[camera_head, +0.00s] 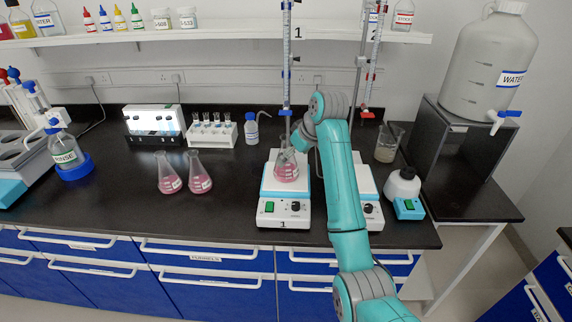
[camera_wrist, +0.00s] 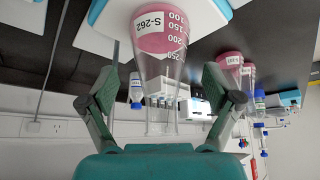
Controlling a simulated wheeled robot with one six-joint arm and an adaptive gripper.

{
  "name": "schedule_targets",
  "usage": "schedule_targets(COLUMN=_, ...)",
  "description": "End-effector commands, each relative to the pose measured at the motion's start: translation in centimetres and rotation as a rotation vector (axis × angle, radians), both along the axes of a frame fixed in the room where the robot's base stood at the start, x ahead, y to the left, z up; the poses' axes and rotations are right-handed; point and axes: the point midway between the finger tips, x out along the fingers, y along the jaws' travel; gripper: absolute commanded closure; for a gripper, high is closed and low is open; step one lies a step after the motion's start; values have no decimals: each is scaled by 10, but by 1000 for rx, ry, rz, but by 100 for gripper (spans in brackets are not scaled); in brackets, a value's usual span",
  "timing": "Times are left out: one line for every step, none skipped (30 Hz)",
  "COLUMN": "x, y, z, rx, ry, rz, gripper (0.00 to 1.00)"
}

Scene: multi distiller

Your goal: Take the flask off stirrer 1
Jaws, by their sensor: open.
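A conical flask with pink liquid (camera_head: 286,172) stands on the plate of stirrer 1 (camera_head: 283,209), which bears the number 1 on its front. In the wrist view the picture is upside down, and the flask (camera_wrist: 160,40) shows its label S-262 and volume marks. My gripper (camera_head: 294,143) is at the flask's upper part, partly hidden by my arm. In the wrist view my gripper (camera_wrist: 162,85) is open, with one finger on each side of the flask's narrowing neck. Gaps show between the fingers and the glass.
A burette (camera_head: 287,60) stands right behind the flask. Stirrer 2 (camera_head: 371,212) is close on the right, partly behind my arm. Two pink flasks (camera_head: 168,176) (camera_head: 200,175) stand to the left. A beaker (camera_head: 388,145) stands right. The bench front between the flasks and stirrer 1 is clear.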

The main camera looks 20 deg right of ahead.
Motion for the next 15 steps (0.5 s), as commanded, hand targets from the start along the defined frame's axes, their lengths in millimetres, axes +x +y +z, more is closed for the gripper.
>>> schedule_targets(x=8, y=4, z=1, rx=0, ry=2, rz=0, gripper=11)
schedule_targets(x=12, y=6, z=1, rx=0, ry=1, rz=1, gripper=11)
schedule_targets(x=17, y=9, z=1, rx=0, ry=1, rz=1, gripper=11)
schedule_targets(x=20, y=11, z=1, rx=1, ry=1, rz=2, gripper=11)
schedule_targets(x=23, y=13, z=0, rx=1, ry=1, rz=2, gripper=11)
schedule_targets(x=25, y=14, z=-3, rx=1, ry=2, rz=1, gripper=11)
schedule_targets(x=26, y=14, z=-6, rx=1, ry=2, rz=1, gripper=11)
schedule_targets(x=27, y=14, z=-8, rx=1, ry=2, rz=1, gripper=11)
schedule_targets(x=28, y=15, z=-9, rx=1, ry=2, rz=1, gripper=11)
schedule_targets(x=28, y=15, z=-10, rx=1, ry=2, rz=1, gripper=11)
schedule_targets(x=29, y=15, z=-11, rx=0, ry=1, rz=0, gripper=11)
schedule_targets(x=29, y=15, z=-11, rx=1, ry=0, rz=0, gripper=11)
schedule_targets(x=29, y=15, z=-11, rx=1, ry=0, rz=0, gripper=11)
schedule_targets(x=29, y=15, z=-11, rx=1, ry=0, rz=0, gripper=11)
schedule_targets(x=29, y=15, z=-11, rx=1, ry=0, rz=0, gripper=11)
